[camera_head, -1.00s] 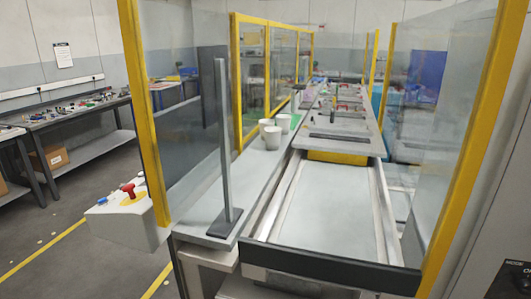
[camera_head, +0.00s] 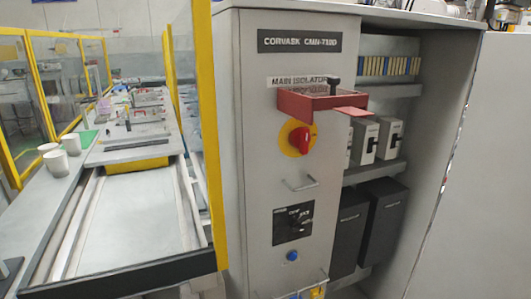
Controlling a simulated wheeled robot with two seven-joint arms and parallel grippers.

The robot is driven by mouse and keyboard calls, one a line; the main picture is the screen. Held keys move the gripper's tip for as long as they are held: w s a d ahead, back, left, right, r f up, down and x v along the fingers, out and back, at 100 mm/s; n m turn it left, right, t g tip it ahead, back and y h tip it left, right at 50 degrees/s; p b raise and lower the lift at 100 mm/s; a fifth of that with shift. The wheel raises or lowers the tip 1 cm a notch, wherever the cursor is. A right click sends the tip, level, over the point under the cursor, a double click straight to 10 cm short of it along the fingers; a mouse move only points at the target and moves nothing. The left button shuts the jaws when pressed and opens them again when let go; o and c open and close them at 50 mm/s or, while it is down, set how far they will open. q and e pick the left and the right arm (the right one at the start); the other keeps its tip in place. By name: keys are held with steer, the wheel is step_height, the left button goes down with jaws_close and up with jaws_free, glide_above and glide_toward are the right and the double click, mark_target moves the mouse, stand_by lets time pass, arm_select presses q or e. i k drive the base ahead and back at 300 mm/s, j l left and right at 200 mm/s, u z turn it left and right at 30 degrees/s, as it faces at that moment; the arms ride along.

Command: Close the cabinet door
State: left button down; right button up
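A grey control cabinet (camera_head: 230,120) stands in the middle and right of the head view. Its right part is open, showing shelves and equipment inside. A plain light grey panel (camera_head: 485,190) at the far right edge looks like the cabinet door, swung open; its outer edges run out of the picture. The cabinet's front panel carries a small metal handle (camera_head: 299,184). Neither of my grippers is in view.
A red bracket (camera_head: 320,104) juts from the cabinet front above a red and yellow rotary switch (camera_head: 300,140). Dark boxes (camera_head: 382,215) stand inside. On the left is a track (camera_head: 135,225) with clear, yellow-framed guards and white cups (camera_head: 57,165).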

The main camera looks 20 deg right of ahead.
mark_target(478, 244)
steer(key=l+z, duration=0.4)
steer(key=l, duration=1.8)
steer(key=l+u, duration=0.15)
steer(key=l, duration=0.7)
steer(key=k+l, duration=0.15)
steer(key=l, duration=0.65)
steer(key=k+l+u, duration=0.1)
steer(key=l, duration=0.7)
steer(key=l+u, duration=0.3)
steer(key=l, duration=0.35)
steer(key=l+u, duration=0.35)
steer(key=l, duration=0.3)
steer(key=k+l+u, duration=0.1)
steer(key=l+u, duration=0.2)
steer(key=l, duration=0.35)
steer(key=l+u, duration=0.2)
steer(key=l, duration=0.3)
steer(key=l+z, duration=0.15)
steer(key=l, duration=0.3)
